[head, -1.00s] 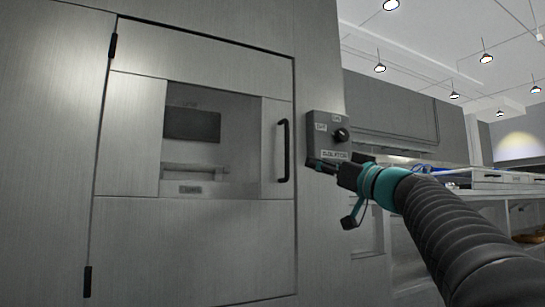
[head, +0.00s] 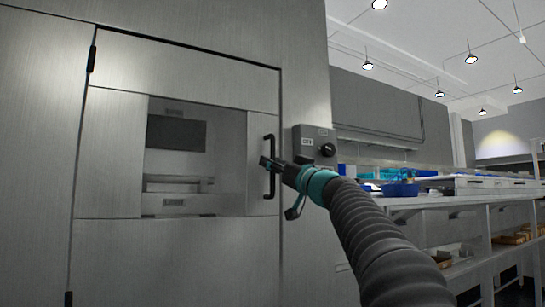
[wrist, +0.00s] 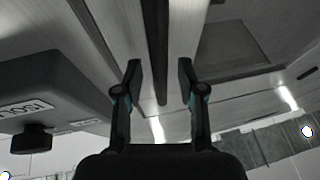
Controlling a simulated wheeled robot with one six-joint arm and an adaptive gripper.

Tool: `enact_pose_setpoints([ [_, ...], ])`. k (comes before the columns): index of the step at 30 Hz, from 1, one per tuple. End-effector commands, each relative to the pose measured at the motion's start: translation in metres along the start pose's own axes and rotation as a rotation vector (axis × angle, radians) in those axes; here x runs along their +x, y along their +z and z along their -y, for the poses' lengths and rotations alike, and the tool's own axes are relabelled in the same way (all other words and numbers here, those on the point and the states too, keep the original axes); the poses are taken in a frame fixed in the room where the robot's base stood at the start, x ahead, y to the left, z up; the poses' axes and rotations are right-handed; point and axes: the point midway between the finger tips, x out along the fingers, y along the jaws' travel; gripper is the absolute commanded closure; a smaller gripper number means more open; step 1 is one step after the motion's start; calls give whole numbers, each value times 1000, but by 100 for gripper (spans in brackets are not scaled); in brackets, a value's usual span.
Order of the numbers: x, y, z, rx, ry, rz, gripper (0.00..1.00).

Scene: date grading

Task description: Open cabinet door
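The cabinet door (head: 180,260) is a brushed-metal panel with a window, and it looks shut in its frame. Its black hinges are on the left, one of them the upper hinge (head: 92,58). A black vertical bar handle (head: 270,188) is on the door's right side. I cannot tell whether either finger touches the handle.
A grey switch box (head: 312,143) with a black knob is on the wall just right of the door, close to my gripper; it also shows in the wrist view (wrist: 50,90). Farther right is a bench (head: 450,197) with a blue bowl (head: 400,190).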

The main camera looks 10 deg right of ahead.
Motion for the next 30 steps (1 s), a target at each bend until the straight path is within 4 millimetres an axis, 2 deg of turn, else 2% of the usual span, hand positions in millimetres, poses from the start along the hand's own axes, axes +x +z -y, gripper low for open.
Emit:
enact_pose_setpoints([
  [3, 6, 0, 0, 0, -1, 0, 61],
  [11, 6, 1, 0, 0, 0, 0, 61],
  [13, 6, 1, 0, 0, 0, 0, 73],
  [16, 6, 1, 0, 0, 0, 0, 98],
  [17, 6, 1, 0, 0, 0, 0, 100],
  [26, 5, 0, 1, -1, 2, 0, 100],
  [30, -2, -1, 4, -10, 17, 2, 100],
])
